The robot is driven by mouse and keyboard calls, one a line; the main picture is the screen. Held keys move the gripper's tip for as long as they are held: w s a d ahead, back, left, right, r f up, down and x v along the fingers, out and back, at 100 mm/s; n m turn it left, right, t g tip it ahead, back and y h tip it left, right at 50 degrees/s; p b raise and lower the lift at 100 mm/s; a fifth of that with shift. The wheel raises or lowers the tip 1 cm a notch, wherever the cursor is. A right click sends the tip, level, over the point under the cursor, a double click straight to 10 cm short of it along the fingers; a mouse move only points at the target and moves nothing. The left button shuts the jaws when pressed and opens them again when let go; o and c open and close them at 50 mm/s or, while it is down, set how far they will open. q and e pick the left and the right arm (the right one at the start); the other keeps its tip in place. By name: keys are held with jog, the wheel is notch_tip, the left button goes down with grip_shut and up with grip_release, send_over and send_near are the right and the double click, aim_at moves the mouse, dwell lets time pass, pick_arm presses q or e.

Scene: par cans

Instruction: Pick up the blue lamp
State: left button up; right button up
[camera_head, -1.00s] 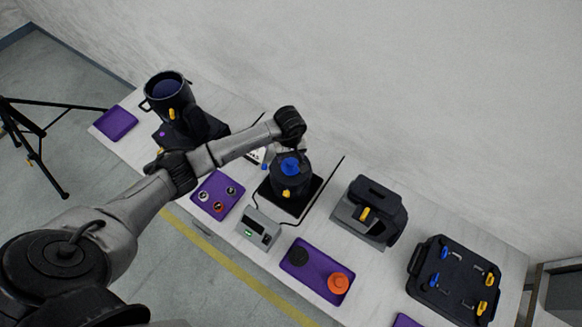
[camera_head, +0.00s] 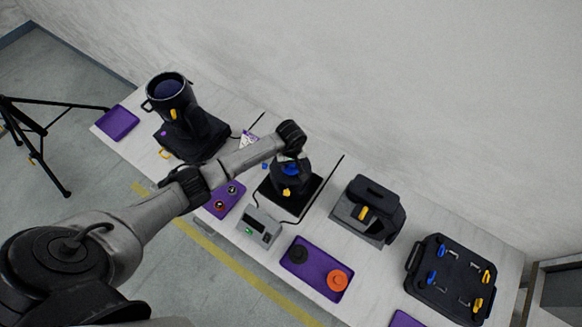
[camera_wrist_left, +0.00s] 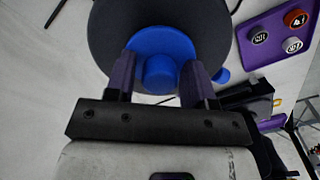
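The blue lamp, a dark round can with a blue cap and knob (camera_head: 290,169), stands on a black plate (camera_head: 300,203) mid-table, with a yellow part on its front. In the left wrist view the blue knob (camera_wrist_left: 160,72) is in front of the dark round body (camera_wrist_left: 105,30). My left gripper (camera_wrist_left: 160,75) points at it, with one purple-dark finger on each side of the knob. The fingers look apart, with a gap beside the knob. In the head view the wrist hides part of the lamp's top. My right gripper is not in view.
A large black lamp (camera_head: 170,95) stands at the left. A purple tray (camera_head: 228,198) with small discs, a grey control box (camera_head: 259,227), another purple tray (camera_head: 313,279), a black lamp unit (camera_head: 370,208) and a black case (camera_head: 452,275) share the table. A wall runs behind.

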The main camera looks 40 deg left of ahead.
pick_arm(q)
grip_shut()
jog(key=shift+r, duration=0.1)
